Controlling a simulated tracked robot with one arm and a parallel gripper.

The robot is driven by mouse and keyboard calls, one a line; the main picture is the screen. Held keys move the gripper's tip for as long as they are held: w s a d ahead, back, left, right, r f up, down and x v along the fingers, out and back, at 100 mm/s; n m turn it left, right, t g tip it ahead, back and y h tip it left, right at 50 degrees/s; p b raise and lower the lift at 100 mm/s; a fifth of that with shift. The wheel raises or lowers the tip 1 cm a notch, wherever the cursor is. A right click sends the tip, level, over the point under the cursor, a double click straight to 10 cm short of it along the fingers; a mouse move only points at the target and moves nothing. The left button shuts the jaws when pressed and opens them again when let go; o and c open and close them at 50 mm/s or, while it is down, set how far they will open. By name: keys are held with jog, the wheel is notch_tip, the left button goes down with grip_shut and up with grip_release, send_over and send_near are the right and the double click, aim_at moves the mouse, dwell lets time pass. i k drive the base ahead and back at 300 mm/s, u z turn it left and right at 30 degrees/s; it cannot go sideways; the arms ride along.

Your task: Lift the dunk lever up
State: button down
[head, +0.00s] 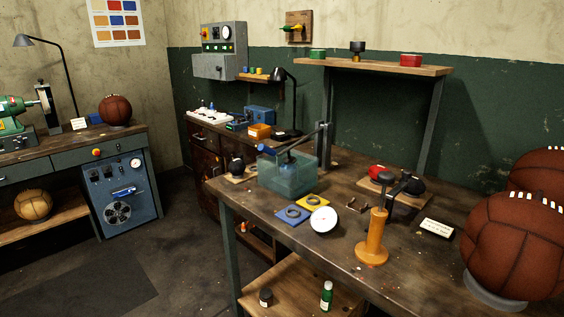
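A clear teal water tank (287,180) stands on the near wooden workbench, left of the picture's middle. A dark upright post (324,148) rises just behind its right side. A thin dark lever arm (303,139) slopes down to the left from near the post's top. A blue piece (285,157) lies at its lower end, at the tank's rim; this looks like the dunk lever, lowered. I cannot tell what hangs inside the tank. My gripper does not show in this view.
Blue and yellow pads with rings (293,214), a white gauge (323,220) and an orange-handled tool (373,237) are in front of the tank. Large leather balls (515,245) fill the bench's right end. Open floor (175,265) lies left of the bench.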

aim_at(290, 160)
jog(key=z, duration=0.35)
jog(key=k, duration=0.25)
jog(key=u, duration=1)
jog(key=i, duration=1.4)
jog(key=z, duration=0.5)
jog(key=i, duration=0.75)
jog(key=z, duration=0.45)
